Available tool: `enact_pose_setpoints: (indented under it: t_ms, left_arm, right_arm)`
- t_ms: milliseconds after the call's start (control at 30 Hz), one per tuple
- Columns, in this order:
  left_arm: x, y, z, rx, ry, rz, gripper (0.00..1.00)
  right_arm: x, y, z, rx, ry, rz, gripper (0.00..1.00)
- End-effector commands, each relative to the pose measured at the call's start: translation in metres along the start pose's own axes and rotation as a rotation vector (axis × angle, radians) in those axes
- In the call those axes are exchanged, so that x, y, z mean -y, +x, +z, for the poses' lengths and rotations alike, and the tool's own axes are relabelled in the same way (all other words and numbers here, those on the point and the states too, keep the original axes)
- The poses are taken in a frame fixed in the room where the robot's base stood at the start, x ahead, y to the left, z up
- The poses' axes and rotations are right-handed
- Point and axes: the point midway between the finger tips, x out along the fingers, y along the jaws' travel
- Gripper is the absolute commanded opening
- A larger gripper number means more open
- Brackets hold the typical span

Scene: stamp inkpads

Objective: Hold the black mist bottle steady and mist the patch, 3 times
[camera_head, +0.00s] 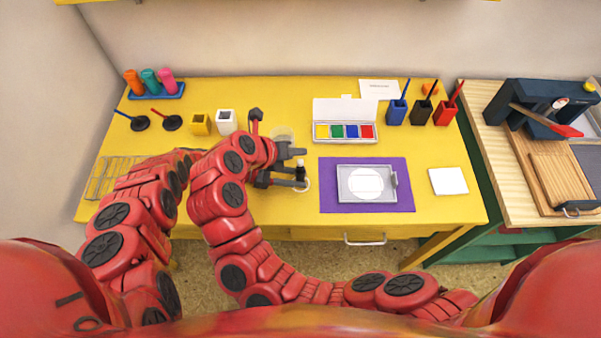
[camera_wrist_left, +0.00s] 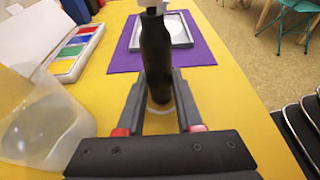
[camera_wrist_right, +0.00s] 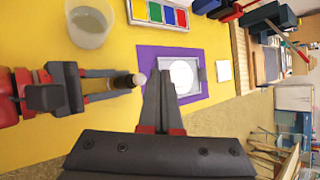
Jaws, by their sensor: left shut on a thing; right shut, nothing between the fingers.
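The black mist bottle (camera_head: 300,170) stands upright between the fingers of my left gripper (camera_head: 303,183). The left wrist view shows the bottle (camera_wrist_left: 156,60) close up, with the left fingers shut around its lower body. My right gripper (camera_head: 304,151) is shut and empty. Its fingertips are close to the bottle's top in the right wrist view (camera_wrist_right: 160,76); I cannot tell whether they touch it. The white round patch (camera_head: 366,183) lies in a grey tray (camera_head: 343,196) on a purple mat (camera_head: 328,205), to the right of the bottle.
A clear cup (camera_wrist_right: 88,28) stands behind the bottle. A box of coloured inkpads (camera_head: 344,106) is behind the mat. Blue, black and red holders (camera_head: 397,112) stand at the back right. A white sheet (camera_head: 448,181) lies right of the mat. A wire rack (camera_head: 110,178) is at the left.

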Motion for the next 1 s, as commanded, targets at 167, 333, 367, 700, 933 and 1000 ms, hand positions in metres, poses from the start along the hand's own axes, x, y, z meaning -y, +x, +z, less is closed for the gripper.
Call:
enact_pose_setpoints:
  t_ms: [167,333,367,700,933,1000]
  left_arm:
    - [0.000,0.000,0.000,0.000,0.000,0.000,0.04]
    - [0.000,0.000,0.000,0.000,0.000,0.000,0.04]
    - [0.000,0.000,0.000,0.000,0.000,0.000,0.04]
    - [0.000,0.000,0.000,0.000,0.000,0.000,0.04]
    - [0.000,0.000,0.000,0.000,0.000,0.000,0.04]
    - [0.000,0.000,0.000,0.000,0.000,0.000,0.04]
  right_arm:
    - [-0.008,0.012,-0.008,0.001,-0.003,-0.002,0.00]
    - [-0.011,0.016,-0.011,0.002,0.000,-0.002,0.00]
    - [-0.011,0.016,-0.011,0.002,0.000,-0.002,0.00]
    - [-0.011,0.016,-0.011,0.001,0.000,-0.002,0.00]
    - [-0.011,0.016,-0.011,0.001,0.000,-0.002,0.00]
    - [-0.011,0.016,-0.011,0.001,0.000,-0.002,0.00]
